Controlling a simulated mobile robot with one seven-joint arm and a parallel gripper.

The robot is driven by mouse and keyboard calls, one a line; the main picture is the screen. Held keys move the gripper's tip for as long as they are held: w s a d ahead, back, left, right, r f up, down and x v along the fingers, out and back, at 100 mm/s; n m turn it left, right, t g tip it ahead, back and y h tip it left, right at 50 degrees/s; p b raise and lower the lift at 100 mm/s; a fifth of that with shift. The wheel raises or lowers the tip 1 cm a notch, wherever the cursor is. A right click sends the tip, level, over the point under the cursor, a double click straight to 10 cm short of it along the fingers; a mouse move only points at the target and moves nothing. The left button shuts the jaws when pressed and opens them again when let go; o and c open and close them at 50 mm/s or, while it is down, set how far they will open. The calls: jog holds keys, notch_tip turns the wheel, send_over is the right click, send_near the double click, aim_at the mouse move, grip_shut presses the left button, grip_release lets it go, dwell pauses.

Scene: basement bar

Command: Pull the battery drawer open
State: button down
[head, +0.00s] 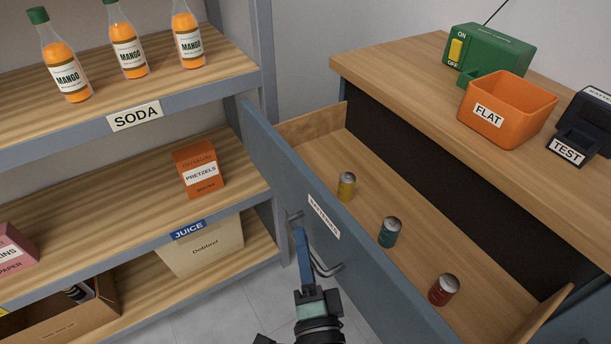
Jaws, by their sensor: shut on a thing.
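The battery drawer (375,275) has a blue-grey front with a small white label (323,216), whose lettering is hard to read. It stands well out from the cabinet, and its wooden inside shows. A yellow battery (346,187), a green battery (389,232) and a red battery (443,290) stand upright in it. The metal bar handle (326,270) is on the outside of the front. My gripper (300,238) reaches up from the bottom of the view and is shut on the handle. Its blue finger hides part of the handle.
The wooden cabinet top (400,80) holds a green device (490,52), an orange FLAT bin (505,110) and a black TEST device (582,130). A shelf unit (180,95) with bottles and boxes stands close to the drawer's left. Tiled floor (225,310) shows below.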

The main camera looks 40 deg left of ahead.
jog(key=c, duration=0.9)
grip_release()
jog(key=v, duration=1.3)
